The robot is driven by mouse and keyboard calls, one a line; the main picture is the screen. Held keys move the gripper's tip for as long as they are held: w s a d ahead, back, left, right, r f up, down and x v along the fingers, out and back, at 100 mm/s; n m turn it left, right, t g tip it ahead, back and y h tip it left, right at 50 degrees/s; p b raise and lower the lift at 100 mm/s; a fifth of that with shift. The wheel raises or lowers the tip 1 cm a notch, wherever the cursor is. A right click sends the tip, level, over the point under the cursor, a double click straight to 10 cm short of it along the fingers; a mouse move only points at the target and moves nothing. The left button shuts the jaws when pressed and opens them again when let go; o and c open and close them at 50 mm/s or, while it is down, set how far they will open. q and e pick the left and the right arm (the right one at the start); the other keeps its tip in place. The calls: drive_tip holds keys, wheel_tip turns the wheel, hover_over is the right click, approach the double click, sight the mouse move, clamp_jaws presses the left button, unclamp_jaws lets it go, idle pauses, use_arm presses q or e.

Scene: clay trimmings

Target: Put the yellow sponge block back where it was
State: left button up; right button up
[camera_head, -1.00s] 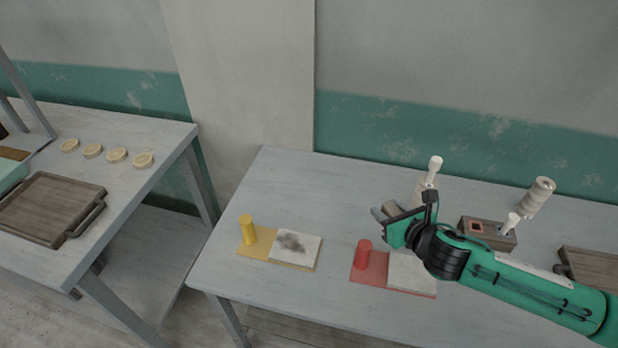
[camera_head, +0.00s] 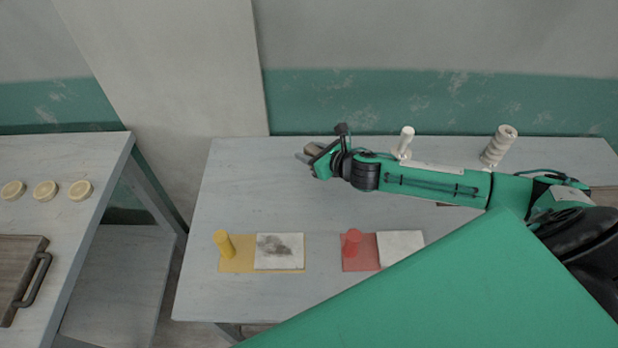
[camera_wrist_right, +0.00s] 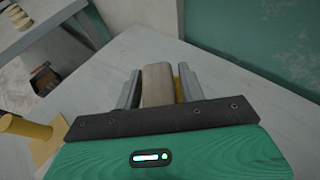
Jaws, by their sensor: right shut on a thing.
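My right gripper (camera_head: 309,158) is above the back left part of the table, its arm reaching in from the right. In the right wrist view its two fingers (camera_wrist_right: 157,88) are shut on a tan block (camera_wrist_right: 157,84) with a thin yellow strip (camera_wrist_right: 181,82) on its right side, which I take to be the yellow sponge block. In the head view only a small tan end (camera_head: 313,148) of it shows. A yellow mat (camera_head: 236,266) lies below, with a yellow cylinder (camera_head: 224,244) and a dark-smudged white tile (camera_head: 279,251) on it. My left gripper is not in view.
A red mat (camera_head: 359,264) holds a red cylinder (camera_head: 351,243) and a white tile (camera_head: 401,246), partly behind my green arm. A white-handled tool (camera_head: 404,142) and a pale ringed stack (camera_head: 498,147) stand at the back. The table's back left is clear.

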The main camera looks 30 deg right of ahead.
hover_over(310, 185)
wheel_tip(310, 185, down, 8)
drive_tip(key=shift+r, duration=0.1)
drive_tip(key=shift+f, duration=2)
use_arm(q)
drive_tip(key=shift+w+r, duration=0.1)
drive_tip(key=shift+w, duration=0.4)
use_arm(e)
drive_tip(key=shift+f, duration=0.2)
drive_tip(key=o, duration=1.2)
drive_tip(key=shift+r, duration=0.1)
drive_tip(key=shift+c, duration=0.2)
